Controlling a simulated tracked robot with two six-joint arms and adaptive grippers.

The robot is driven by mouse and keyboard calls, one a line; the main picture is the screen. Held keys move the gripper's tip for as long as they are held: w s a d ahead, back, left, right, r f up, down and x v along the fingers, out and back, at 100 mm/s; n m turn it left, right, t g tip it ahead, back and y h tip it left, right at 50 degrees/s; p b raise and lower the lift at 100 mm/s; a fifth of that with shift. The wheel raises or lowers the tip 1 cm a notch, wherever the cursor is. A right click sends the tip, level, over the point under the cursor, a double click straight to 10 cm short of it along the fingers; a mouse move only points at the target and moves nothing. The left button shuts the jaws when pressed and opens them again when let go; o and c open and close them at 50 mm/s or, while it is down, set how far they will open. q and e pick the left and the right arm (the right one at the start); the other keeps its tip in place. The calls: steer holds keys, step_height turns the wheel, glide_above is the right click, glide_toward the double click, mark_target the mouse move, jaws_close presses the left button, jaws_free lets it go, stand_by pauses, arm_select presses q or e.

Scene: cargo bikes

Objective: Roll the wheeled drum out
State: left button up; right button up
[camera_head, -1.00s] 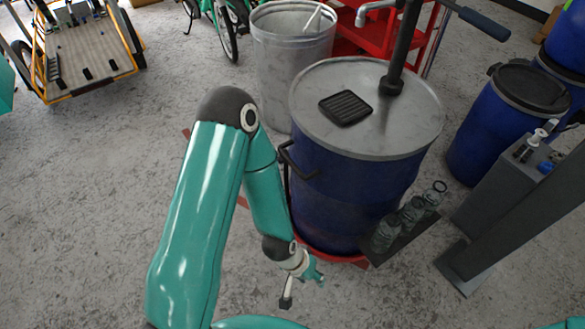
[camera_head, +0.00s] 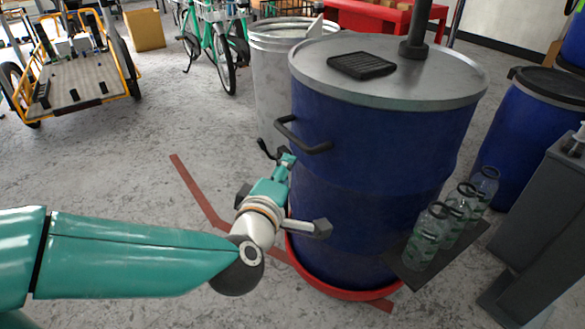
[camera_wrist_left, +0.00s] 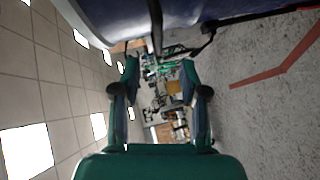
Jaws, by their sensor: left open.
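The blue drum (camera_head: 385,150) stands upright on a red base (camera_head: 335,289), with a grey lid (camera_head: 440,75) on top. Its wheels cannot be made out. A black bar handle (camera_head: 303,137) sticks out from its left side, near the top. My left gripper (camera_head: 277,157) is open, just below and left of this handle, with nothing between its fingers. In the left wrist view the open fingers (camera_wrist_left: 159,76) point along the drum's side (camera_wrist_left: 195,12), which fills the top edge. A dark bar, apparently the handle, shows ahead of them. My right gripper is not in view.
A rack with several bottles (camera_head: 438,235) hangs on the drum's right front. A grey bin (camera_head: 270,85) stands close behind left; another blue drum (camera_head: 525,130) and a grey post (camera_head: 540,230) stand right. Floor left is open, with a red line (camera_head: 195,190).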

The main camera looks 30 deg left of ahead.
arm_select(q)
steer(key=s+a+n, duration=0.1)
steer(key=p, duration=1)
glide_toward(292, 139)
steer(key=x, duration=0.3)
steer(key=shift+y, duration=0.3)
steer(key=shift+f+b+x, duration=0.15)
steer(key=shift+b+x, duration=0.1)
steer(key=shift+x, duration=1.85)
steer(key=shift+f+b+x, duration=0.1)
steer(key=shift+b+x, duration=0.1)
steer(key=shift+x, duration=1.85)
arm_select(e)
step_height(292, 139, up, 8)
arm_select(q)
steer(key=shift+a, duration=0.1)
steer(key=shift+c, duration=0.3)
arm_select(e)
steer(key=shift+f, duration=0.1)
arm_select(q)
steer(key=shift+s, duration=0.1)
jaws_close()
steer(key=shift+f, duration=0.1)
